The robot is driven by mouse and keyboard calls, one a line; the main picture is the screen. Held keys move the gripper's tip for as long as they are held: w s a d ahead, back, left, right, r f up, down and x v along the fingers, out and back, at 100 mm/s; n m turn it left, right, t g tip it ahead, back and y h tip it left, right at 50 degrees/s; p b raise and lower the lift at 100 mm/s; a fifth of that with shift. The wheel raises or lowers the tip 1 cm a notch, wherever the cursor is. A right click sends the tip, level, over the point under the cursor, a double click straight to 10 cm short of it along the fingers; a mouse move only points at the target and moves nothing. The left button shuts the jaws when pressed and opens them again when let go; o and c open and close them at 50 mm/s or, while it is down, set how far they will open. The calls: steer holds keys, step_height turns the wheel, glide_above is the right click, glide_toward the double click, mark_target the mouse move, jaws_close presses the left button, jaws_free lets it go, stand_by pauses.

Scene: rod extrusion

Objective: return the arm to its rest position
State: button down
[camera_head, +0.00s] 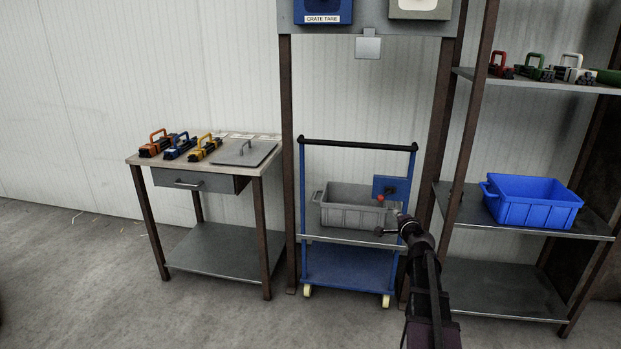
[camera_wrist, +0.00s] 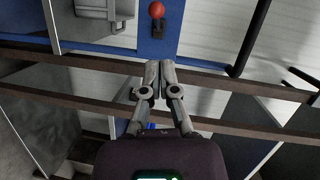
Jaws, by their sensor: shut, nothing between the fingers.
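My arm reaches up from the bottom of the head view, with my gripper (camera_head: 398,214) in front of the blue trolley (camera_head: 302,200). In the wrist view the two fingers of my gripper (camera_wrist: 160,66) are together, with nothing between them. A blue plate with a red-knobbed lever (camera_head: 380,197) is on the right of the trolley, close to the fingertips. The red knob (camera_wrist: 156,10) also shows at the top of the wrist view, apart from the fingers. A grey crate (camera_head: 345,215) stands on the trolley's upper shelf.
A workbench (camera_head: 190,180) at left holds orange, blue and yellow handled items and a grey lid (camera_head: 243,153). A shelf rack at right holds a blue crate (camera_head: 535,205) and several handled items above. Brown posts flank the trolley. Open floor lies in front.

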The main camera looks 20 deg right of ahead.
steer(key=shift+a, duration=0.1)
steer(key=s+a+f+n+g+y, duration=0.2)
steer(key=a+f+n, duration=0.15)
steer(key=a, duration=0.55)
steer(key=s+a+f+n+g+y, duration=0.2)
steer(key=a+f+n+g+y, duration=0.15)
steer(key=a, duration=0.45)
steer(key=s+a+f+n+g+y, duration=0.1)
steer(key=s+a+f+n+g, duration=0.15)
steer(key=a+n, duration=0.45)
steer(key=s+a+f+n+g+h, duration=0.25)
steer(key=s+a+g, duration=0.2)
steer(key=s, duration=0.45)
steer(key=s+a+f+n+g+h, duration=0.1)
steer(key=s+a+f+n+g, duration=0.1)
steer(key=s+a+f+g, duration=0.35)
step_height(320, 180, up, 35)
steer(key=s+t+p, duration=0.1)
steer(key=s+p, duration=0.1)
steer(key=p, duration=3.1)
steer(key=shift+s+a+t+p, duration=0.3)
steer(key=shift+s+a+t, duration=0.1)
steer(key=shift+a, duration=0.05)
